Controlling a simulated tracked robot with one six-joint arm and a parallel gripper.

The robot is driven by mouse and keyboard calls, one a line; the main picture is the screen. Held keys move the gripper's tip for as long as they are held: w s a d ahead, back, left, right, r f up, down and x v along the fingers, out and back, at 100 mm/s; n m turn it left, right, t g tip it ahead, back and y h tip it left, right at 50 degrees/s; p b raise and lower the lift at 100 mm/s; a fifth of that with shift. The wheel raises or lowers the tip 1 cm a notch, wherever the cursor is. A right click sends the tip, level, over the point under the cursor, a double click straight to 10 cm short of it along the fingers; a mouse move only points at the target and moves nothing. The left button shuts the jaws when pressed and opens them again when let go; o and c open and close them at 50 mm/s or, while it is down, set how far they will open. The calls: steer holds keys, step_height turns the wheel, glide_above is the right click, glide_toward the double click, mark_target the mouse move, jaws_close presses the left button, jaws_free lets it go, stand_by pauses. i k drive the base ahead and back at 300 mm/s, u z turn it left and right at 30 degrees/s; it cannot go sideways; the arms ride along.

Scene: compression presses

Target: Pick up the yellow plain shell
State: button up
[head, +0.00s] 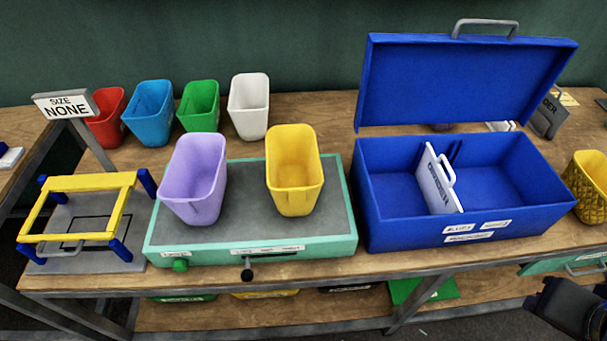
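The yellow plain shell (294,172) is a smooth, open-topped, tapered bin. It stands upright on the right part of a grey-topped platform with a green rim (300,245). A lilac shell (194,178) stands to its left on the same platform, with a gap between them. A second yellow shell (588,186) with a patterned surface is partly cut off at the right edge. My gripper (541,298) shows only as a dark part in the bottom right corner, far from the plain shell; its fingers are not clear.
Red (106,118), blue (149,112), green (199,105) and white (249,105) shells stand behind. A blue open-lidded box (400,228) with a white divider (436,180) stands to the right. A yellow-and-blue frame (82,182) and size sign (66,104) are at left.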

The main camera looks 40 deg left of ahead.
mark_target(295, 177)
steer(key=z, duration=0.05)
steer(key=k, duration=1.4)
steer(key=u, duration=2.05)
steer(key=i, duration=0.95)
